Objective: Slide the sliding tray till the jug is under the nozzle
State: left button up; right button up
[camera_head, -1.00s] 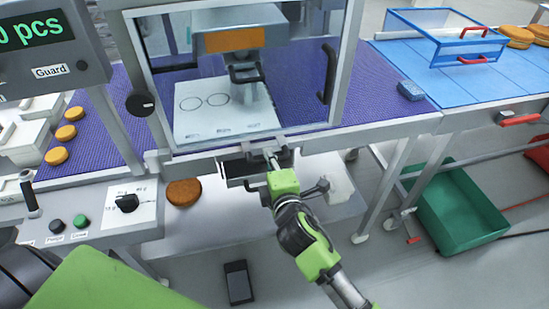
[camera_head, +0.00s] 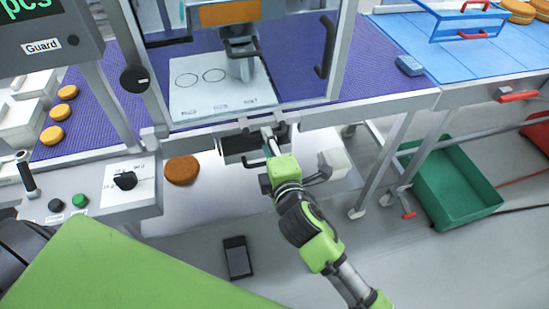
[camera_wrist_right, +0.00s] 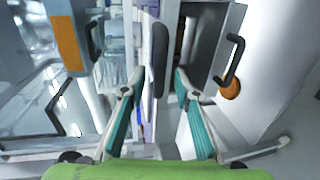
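A white plate with two drawn circles (camera_head: 190,98) lies inside the clear-walled machine. A grey upright part (camera_head: 243,68) with a dark bracket stands over its right side; I cannot tell whether it is the nozzle or the jug. My right gripper (camera_head: 266,136) is at the machine's front edge, by a dark-mouthed box (camera_head: 237,150) below it. In the right wrist view my right gripper (camera_wrist_right: 154,84) is open, its teal-padded fingers apart on either side of a dark upright handle (camera_wrist_right: 158,55). No jug is clearly identifiable. My left gripper is out of view.
A control panel (camera_head: 90,212) with knobs and buttons is at left. A round brown item (camera_head: 181,170) lies on the white surface below the machine. A green crate (camera_head: 455,190) is on the floor at right.

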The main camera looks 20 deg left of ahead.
jog(key=v, duration=0.8)
jog(key=shift+s, duration=0.2)
